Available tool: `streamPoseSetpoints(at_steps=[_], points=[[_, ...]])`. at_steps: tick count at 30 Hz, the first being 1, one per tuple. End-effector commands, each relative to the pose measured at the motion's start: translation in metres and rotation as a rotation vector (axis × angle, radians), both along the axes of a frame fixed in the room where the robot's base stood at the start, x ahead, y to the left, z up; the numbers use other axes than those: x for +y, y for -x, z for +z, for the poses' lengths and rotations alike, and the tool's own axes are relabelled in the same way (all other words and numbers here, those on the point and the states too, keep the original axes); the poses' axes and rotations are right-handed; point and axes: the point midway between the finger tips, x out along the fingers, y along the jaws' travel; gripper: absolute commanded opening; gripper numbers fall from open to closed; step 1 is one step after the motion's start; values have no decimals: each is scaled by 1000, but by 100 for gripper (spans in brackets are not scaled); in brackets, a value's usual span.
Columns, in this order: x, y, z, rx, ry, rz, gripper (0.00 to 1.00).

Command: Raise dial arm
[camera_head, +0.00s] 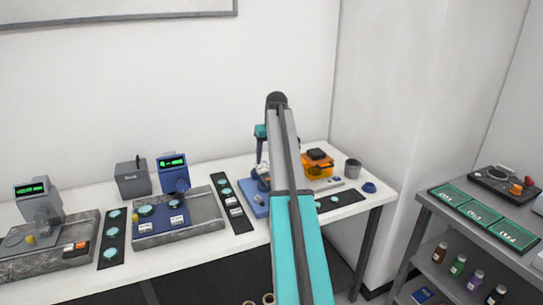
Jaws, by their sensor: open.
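I cannot tell for sure which device carries the dial arm. A blue stand with a blue base (257,207) is on the white bench, partly hidden behind my arm. A teal and dark part (261,132) shows above it, and I cannot tell whether it belongs to the stand or to my arm. A blue gauge with a green display (172,160) stands on a grey stone plate (207,232), and a grey gauge with a green display (32,189) stands on another plate at the left. My arm rises through the middle of the view. My gripper does not show.
An orange device (318,167), a grey cup (352,168) and a blue ring (370,187) are at the bench's right end. Black strips with round pieces (114,240) lie between devices. A grey shelf cart (430,215) with green trays stands right, across a gap.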

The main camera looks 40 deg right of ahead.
Motion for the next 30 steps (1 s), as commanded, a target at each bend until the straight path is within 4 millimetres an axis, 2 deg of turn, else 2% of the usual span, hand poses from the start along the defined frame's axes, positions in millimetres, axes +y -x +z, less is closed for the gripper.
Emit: streamPoseSetpoints(at_steps=[8,14,30], points=[[0,1,3,-1,0,0,60],[1,4,16,-2,1,0,60],[8,23,83,-2,1,1,60]])
